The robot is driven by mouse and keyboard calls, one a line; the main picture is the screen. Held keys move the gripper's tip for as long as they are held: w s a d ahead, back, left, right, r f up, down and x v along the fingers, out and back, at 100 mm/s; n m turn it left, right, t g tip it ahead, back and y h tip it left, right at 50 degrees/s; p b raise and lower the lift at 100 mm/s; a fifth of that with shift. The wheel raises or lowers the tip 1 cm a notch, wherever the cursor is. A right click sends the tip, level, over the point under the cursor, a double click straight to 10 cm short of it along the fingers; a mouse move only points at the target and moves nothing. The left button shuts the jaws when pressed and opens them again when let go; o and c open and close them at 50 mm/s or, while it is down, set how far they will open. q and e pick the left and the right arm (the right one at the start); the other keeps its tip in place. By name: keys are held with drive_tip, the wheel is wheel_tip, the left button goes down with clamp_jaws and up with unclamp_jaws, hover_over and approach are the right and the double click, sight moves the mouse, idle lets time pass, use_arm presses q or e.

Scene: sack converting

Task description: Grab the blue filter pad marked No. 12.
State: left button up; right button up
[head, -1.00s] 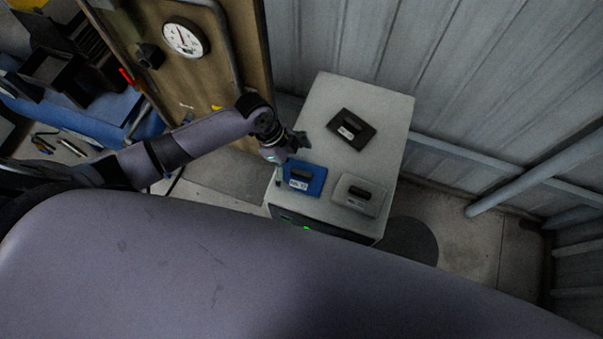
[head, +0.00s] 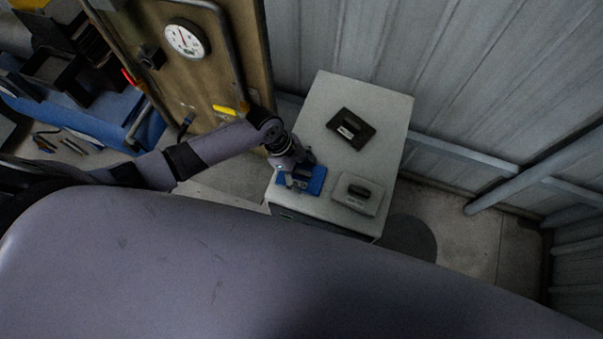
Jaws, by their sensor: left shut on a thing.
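The blue filter pad (head: 316,182) lies at the near left corner of the light grey cabinet top (head: 318,117). My left gripper (head: 299,179) is over the pad and shut on it, covering its middle and its label, so I cannot read the number now. The pad appears to be still at the level of the cabinet top; I cannot tell if it is lifted. My right gripper is not in view.
A grey pad (head: 357,194) with a dark handle lies just right of the blue one. A black pad (head: 351,128) with a white label lies farther back. A brown panel with a gauge (head: 187,39) stands left of the cabinet, and a corrugated wall (head: 500,70) behind.

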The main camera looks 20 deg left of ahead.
use_arm(q)
drive_tip(key=c, duration=0.3)
drive_tip(key=shift+r, duration=0.15)
